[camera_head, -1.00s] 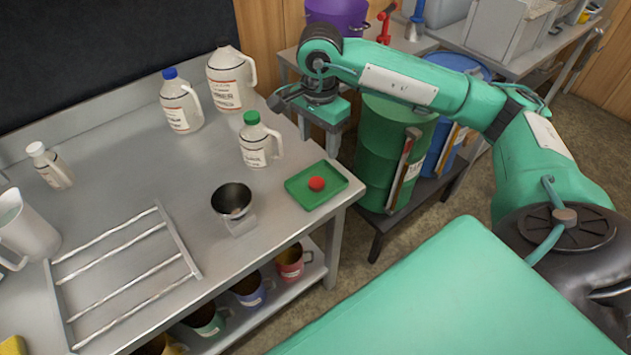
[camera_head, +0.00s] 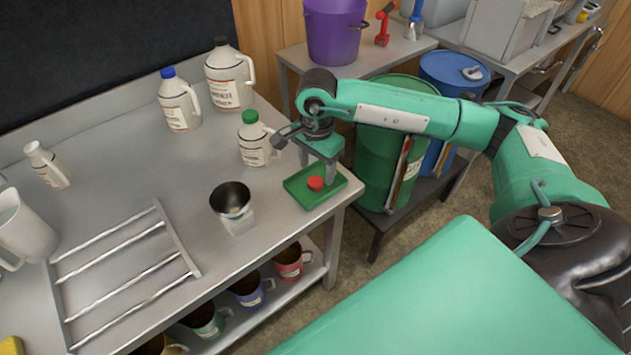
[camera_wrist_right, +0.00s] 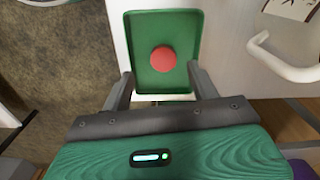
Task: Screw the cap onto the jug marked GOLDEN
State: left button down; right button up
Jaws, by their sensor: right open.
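A red cap (camera_head: 316,183) lies in a small green tray (camera_head: 333,193) at the bench's right end; both show in the wrist view, the cap (camera_wrist_right: 163,59) ahead of my fingers. My right gripper (camera_head: 318,165) is open and empty, pointing down just above the tray's far side. In the wrist view its fingers (camera_wrist_right: 160,80) are on either side of the tray, the cap beyond and between them.
A metal cup (camera_head: 231,199) stands left of the tray. A wire rack (camera_head: 125,265), a pitcher (camera_head: 22,232) and a small white bottle (camera_head: 46,165) are farther left. Coloured mugs stand on the shelf below. A green drum (camera_head: 385,150) stands right of the bench.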

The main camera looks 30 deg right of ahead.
aim_at(315, 182)
jog(key=f, duration=0.4)
jog(key=shift+w+f, duration=0.2)
jog(key=c, duration=1.1)
